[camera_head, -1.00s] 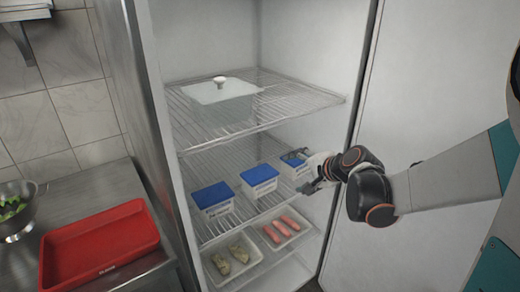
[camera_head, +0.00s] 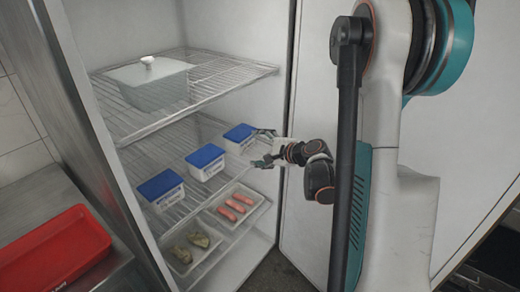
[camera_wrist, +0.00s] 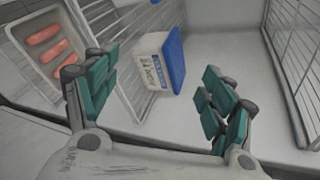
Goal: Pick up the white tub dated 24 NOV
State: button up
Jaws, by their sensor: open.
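Three white tubs with blue lids stand in a row on the fridge's middle shelf in the head view: the left tub (camera_head: 165,198), the middle tub (camera_head: 207,172) and the right tub (camera_head: 239,147). Their dates are too small to read there. My gripper (camera_head: 263,148) is open and empty, just right of the right tub. The wrist view shows one white tub (camera_wrist: 152,68) ahead, seen between the spread fingers and apart from them. Its printed label faces left, and I cannot read the date.
A lidded container (camera_head: 150,88) stands on the upper shelf. Below the tubs are a tray of pink sausages (camera_head: 235,207) and a tray of pale pieces (camera_head: 190,250). The fridge's right wall is close beside my gripper. A red tray (camera_head: 50,250) lies on the steel counter.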

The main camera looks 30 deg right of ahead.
aim_at(231, 145)
jog(key=b+x, duration=0.4)
jog(key=x, duration=0.9)
jog(key=shift+w+a+f, duration=0.1)
jog(key=shift+w, duration=0.05)
jog(key=c, duration=1.5)
